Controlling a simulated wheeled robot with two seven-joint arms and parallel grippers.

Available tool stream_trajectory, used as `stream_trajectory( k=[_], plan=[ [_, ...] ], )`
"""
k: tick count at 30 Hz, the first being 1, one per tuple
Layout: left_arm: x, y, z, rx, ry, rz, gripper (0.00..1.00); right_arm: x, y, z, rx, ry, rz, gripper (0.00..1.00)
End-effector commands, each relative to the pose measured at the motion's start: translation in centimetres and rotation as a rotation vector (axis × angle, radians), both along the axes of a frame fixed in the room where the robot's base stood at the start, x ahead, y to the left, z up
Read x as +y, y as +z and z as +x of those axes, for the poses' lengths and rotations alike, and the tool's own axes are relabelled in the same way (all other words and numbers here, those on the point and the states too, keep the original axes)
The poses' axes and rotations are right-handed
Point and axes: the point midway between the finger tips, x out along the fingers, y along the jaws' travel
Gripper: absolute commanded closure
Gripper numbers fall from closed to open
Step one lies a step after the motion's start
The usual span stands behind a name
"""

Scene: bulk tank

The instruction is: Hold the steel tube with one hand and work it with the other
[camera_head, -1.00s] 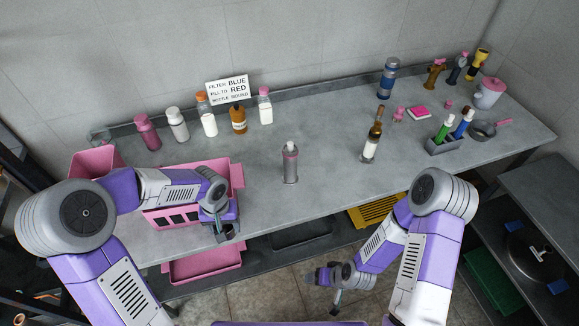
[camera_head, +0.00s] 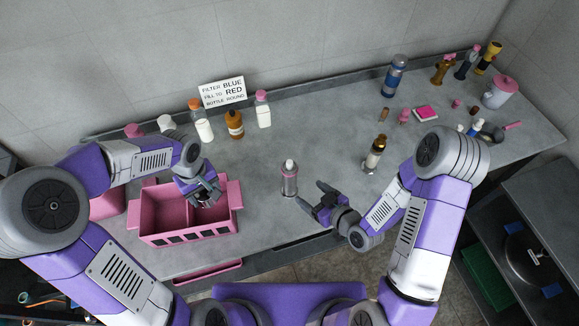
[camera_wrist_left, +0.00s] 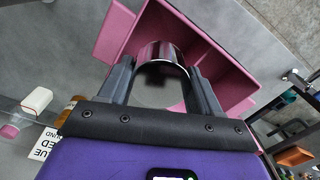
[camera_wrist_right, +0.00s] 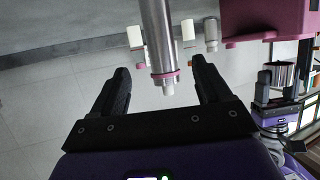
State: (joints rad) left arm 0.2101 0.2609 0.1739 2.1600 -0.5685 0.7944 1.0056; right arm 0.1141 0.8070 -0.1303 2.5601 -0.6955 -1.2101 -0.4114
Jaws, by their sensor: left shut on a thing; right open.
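The steel tube (camera_head: 289,180), grey with a pink band and a white tip, stands upright on the counter. In the right wrist view the tube (camera_wrist_right: 160,40) extends between the finger lines. My right gripper (camera_head: 313,196) is open just right of the tube, its fingers apart from it. My left gripper (camera_head: 211,199) is over the right part of the pink crate (camera_head: 190,238). It is shut on a short shiny metal cylinder (camera_wrist_left: 160,58), which the fingers partly hide; it also shows in the right wrist view (camera_wrist_right: 282,74).
Several bottles, such as a brown one (camera_head: 235,124), line the back by a sign (camera_head: 222,92). A blue bottle (camera_head: 394,76) stands at the back right. Counter behind the tube is clear.

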Motion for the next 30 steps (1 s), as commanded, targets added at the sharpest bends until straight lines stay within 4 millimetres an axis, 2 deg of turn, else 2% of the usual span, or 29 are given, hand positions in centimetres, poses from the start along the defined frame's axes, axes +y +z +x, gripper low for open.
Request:
stream_trajectory(
  k=[11,16,18,30],
  plan=[
    [0.0,0.0,0.0,0.000,-0.001,0.000,0.66,0.1,-0.1,0.2,0.001,0.000,0.000,0.23],
    [0.0,-0.3,0.0,0.000,-0.002,0.000,0.66,1.6,-1.0,1.8,0.000,0.002,-0.002,0.23],
    [0.0,-1.7,0.0,0.000,-0.002,0.000,0.66,1.4,-1.3,2.0,-0.003,-0.002,-0.002,0.23],
    [0.0,-6.4,0.0,0.000,-0.002,0.000,0.66,2.0,-1.8,3.0,-0.003,0.001,-0.002,0.23]
  ],
)
